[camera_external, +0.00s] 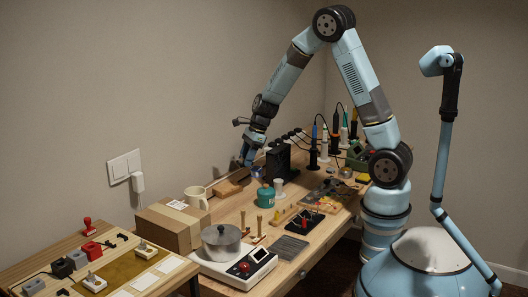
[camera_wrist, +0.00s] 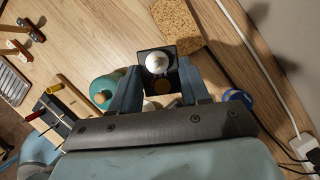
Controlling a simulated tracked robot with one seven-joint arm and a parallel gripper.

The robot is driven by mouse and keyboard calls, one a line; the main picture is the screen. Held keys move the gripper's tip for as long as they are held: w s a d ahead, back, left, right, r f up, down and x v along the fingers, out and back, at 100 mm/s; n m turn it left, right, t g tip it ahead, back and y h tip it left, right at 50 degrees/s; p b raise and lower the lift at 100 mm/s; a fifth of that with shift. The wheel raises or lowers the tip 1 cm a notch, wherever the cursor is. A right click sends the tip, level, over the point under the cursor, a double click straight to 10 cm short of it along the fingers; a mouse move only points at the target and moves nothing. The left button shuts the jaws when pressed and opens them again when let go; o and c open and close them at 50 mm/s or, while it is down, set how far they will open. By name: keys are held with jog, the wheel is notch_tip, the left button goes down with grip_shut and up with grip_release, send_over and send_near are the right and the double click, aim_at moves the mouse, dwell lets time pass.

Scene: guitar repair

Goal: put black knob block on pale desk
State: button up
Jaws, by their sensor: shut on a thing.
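My gripper (camera_wrist: 158,78) is shut on the black knob block (camera_wrist: 146,56), a dark square block with a round white knob on top, which shows between the two blue fingers in the wrist view. In the external view my gripper (camera_external: 246,160) is over the back of the wooden workbench (camera_external: 268,258); the block is too small and dark to make out there. A second wooden desk (camera_external: 28,272) stands at the lower left, with a mat and small items on it. Both tops are light wood; I cannot tell for sure which is the pale desk.
A cork-like block (camera_wrist: 177,22) lies near the held block. A teal canister (camera_external: 266,196) and a black stand (camera_external: 278,162) are close to my gripper. A cardboard box (camera_external: 172,226), a mug (camera_external: 197,197) and a metal pot (camera_external: 222,241) stand towards the left desk.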

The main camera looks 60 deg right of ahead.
jog(key=w+d, duration=0.2)
jog(key=d, duration=0.7)
jog(key=m, duration=0.2)
send_over(298, 162)
notch_tip(298, 162, down, 2)
jog(key=shift+t+h, duration=0.3)
jog(key=f, duration=0.6)
jog(key=d+f, duration=0.1)
jog(key=f, duration=0.3)
jog(key=shift+s+f, duration=0.1)
jog(key=shift+s, duration=0.1)
jog(key=shift+s+a+f, duration=0.1)
jog(key=shift+f, duration=0.15)
